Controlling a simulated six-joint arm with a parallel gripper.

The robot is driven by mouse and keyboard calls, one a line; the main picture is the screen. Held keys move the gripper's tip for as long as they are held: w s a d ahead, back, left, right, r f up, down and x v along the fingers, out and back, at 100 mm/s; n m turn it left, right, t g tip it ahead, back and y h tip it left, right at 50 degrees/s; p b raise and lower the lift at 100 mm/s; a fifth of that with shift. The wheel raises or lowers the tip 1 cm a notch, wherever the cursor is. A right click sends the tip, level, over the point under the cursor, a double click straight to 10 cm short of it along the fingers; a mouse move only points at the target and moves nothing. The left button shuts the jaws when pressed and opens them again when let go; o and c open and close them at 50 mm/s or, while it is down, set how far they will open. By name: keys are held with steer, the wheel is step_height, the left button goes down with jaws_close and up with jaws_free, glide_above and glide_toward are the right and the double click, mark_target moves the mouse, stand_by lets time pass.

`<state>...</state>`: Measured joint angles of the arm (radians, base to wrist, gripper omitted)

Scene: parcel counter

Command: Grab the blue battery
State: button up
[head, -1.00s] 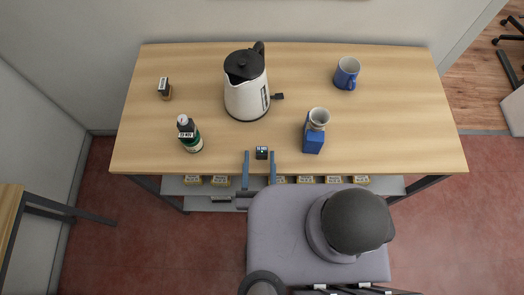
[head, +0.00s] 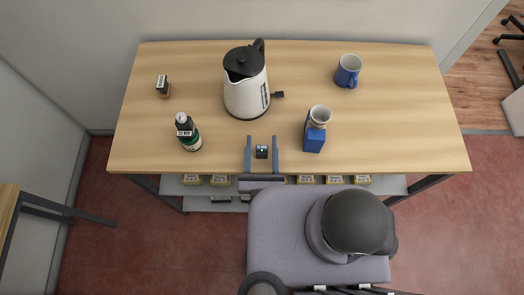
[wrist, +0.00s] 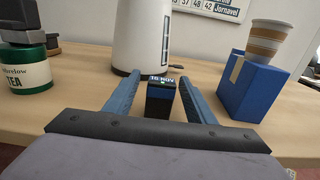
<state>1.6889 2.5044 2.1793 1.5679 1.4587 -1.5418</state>
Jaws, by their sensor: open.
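The blue battery (head: 262,152) is a small upright block, dark on top with a pale label, near the front edge of the table. In the wrist view the battery (wrist: 160,103) shows a dark front with blue on its side. My gripper (head: 261,140) is open, with one blue finger on each side of the battery. In the wrist view my gripper (wrist: 158,78) reaches past the battery, and its fingers look apart from it. The battery's lower part is hidden behind the gripper's dark crossbar there.
A white kettle (head: 246,95) stands behind the battery. A blue box (head: 314,142) with a cup (head: 319,115) on it is at right. A green tea jar (head: 191,141) is at left. A blue mug (head: 348,70) and a black-and-tan block (head: 162,86) stand farther back.

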steer(key=shift+w+d+b, duration=0.1)
steer(key=shift+w+b, duration=0.35)
steer(key=shift+w, duration=0.9)
steer(key=c, duration=1.2)
